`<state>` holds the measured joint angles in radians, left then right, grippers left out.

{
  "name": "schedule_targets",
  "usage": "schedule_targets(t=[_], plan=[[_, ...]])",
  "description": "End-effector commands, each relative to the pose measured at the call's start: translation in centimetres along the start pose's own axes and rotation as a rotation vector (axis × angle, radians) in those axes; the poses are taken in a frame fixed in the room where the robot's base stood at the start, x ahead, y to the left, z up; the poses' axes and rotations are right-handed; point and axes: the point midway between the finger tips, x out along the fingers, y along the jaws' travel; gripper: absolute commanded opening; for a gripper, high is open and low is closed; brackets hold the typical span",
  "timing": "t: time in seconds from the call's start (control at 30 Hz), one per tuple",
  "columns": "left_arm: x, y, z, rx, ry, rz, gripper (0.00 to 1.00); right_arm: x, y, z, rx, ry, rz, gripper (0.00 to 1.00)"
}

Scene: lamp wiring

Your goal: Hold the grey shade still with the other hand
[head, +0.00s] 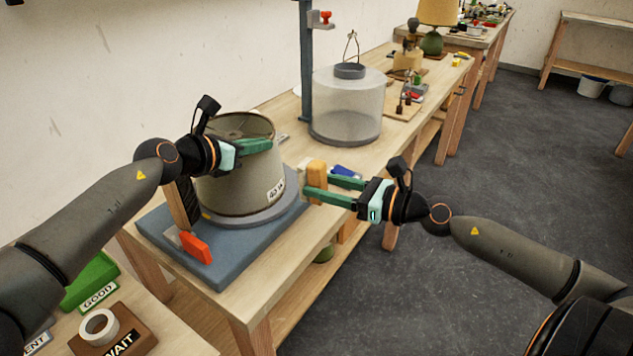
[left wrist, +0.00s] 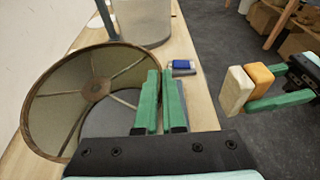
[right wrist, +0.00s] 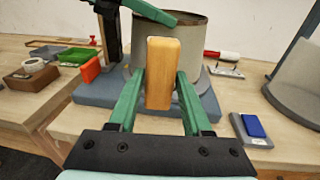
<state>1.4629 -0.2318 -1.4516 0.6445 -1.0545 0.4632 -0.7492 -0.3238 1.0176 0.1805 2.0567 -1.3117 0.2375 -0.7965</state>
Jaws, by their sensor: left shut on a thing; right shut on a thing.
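The grey shade (head: 238,188) stands upright, with a small label low on its side. It rests on a round grey plate (head: 282,209) on a blue-grey base (head: 165,244). My left gripper (head: 262,146) is at the shade's top rim, shut on it. In the left wrist view the shade's open top (left wrist: 75,100) shows its spokes and hub, left of the nearly closed fingers. My right gripper (head: 322,185) is shut on an orange-and-cream block (right wrist: 162,70). It holds the block in front of the shade, apart from it as seen from the left wrist.
A red lever (head: 196,247) sits on the base's front edge. A translucent dome (head: 346,105) stands farther along the bench beside a post. A blue item (right wrist: 253,126) lies on a grey pad to the right. A tape roll (head: 99,327) and green tray (head: 90,278) are front left.

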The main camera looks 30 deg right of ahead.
Motion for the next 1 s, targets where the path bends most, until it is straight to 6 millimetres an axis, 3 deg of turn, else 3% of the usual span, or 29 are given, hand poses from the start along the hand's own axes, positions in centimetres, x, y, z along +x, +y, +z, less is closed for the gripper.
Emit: schedule_targets(t=[0.1, 0.13, 0.4, 1.0], plan=[[0.1, 0.07, -0.8, -0.002, 0.013, -0.001, 0.0, 0.02, -0.02, -0.02, -0.001, -0.001, 0.0, 0.0], [0.1, 0.07, -0.8, -0.002, 0.014, -0.001, 0.09, 0.02, -0.02, -0.02, -0.001, -0.001, 0.0, 0.0], [0.09, 0.07, -0.73, -0.002, 0.012, -0.001, 0.4, 0.02, -0.02, -0.01, -0.001, -0.001, 0.0, 0.0], [-0.52, 0.19, -0.13, 0.003, 0.003, 0.002, 0.41, 0.02, -0.02, 0.03, 0.0, -0.001, 0.0, 0.0]])
